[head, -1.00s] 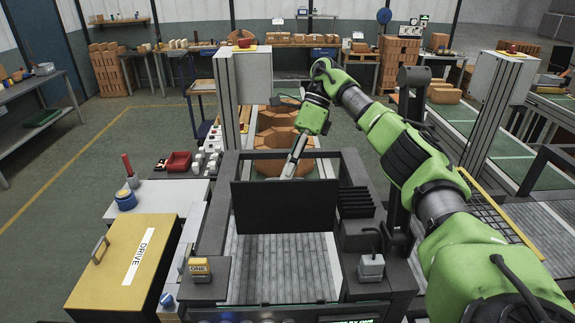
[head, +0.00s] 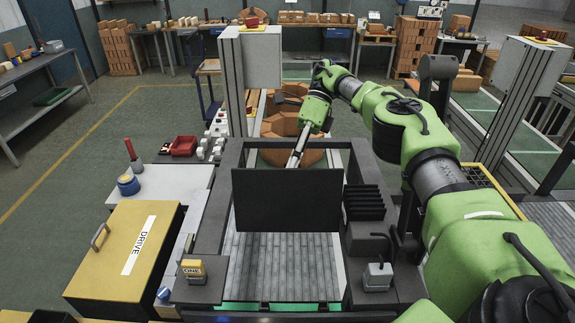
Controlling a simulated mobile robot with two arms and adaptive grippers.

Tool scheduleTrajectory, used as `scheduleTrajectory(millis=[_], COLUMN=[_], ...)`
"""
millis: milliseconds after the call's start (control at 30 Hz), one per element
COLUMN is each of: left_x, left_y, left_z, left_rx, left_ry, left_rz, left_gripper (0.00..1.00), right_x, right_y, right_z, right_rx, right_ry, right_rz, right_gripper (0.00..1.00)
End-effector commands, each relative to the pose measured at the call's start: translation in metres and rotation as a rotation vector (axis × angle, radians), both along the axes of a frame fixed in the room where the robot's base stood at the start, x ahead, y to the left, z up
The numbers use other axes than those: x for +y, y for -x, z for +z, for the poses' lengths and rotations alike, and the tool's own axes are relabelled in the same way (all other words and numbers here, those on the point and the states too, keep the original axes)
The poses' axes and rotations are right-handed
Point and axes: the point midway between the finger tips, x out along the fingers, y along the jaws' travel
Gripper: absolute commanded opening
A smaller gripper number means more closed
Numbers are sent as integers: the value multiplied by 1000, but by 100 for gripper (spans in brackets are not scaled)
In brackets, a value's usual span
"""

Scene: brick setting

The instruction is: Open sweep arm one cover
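A yellow box labelled DRIVE (head: 112,265) stands at the lower left, with a bar handle (head: 100,236) on its flat, closed top. A small yellow block marked ONE (head: 193,270) sits on the machine's dark frame to its right. An upright black panel (head: 287,200) stands across that frame above a grey slatted bed (head: 282,268). My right gripper (head: 294,163) points down just behind the panel's top edge, far from the yellow box. Its fingertips are partly hidden, so its opening is unclear. My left gripper is out of view.
A red tray (head: 184,146) and a blue round part (head: 128,185) with a red-handled tool lie beyond the yellow box. Octagonal brown blocks (head: 283,124) are behind the panel. A grey post (head: 248,75) rises behind the frame. Floor at left is clear.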

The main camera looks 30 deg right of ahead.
Motion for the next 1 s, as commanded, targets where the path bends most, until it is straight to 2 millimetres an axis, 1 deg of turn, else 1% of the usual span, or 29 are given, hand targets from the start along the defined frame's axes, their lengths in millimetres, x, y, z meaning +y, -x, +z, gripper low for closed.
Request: scheduleTrajectory(millis=[33,567,600,667,767,1000], left_x=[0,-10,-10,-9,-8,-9], left_y=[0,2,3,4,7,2], left_z=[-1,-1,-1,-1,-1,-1], left_rx=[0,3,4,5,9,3], left_ry=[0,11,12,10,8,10], left_rz=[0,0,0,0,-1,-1], left_gripper=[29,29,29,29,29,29], right_x=[-5,-9,-9,-9,-7,-7], right_y=[-2,1,1,1,1,0], right_z=[-5,-5,-5,-5,-5,-4], right_rx=[-6,2,2,2,2,1], right_ry=[10,5,5,5,3,2], right_rz=[-19,-28,-28,-28,-26,-26], right_gripper=[0,0,11,26,26,26])
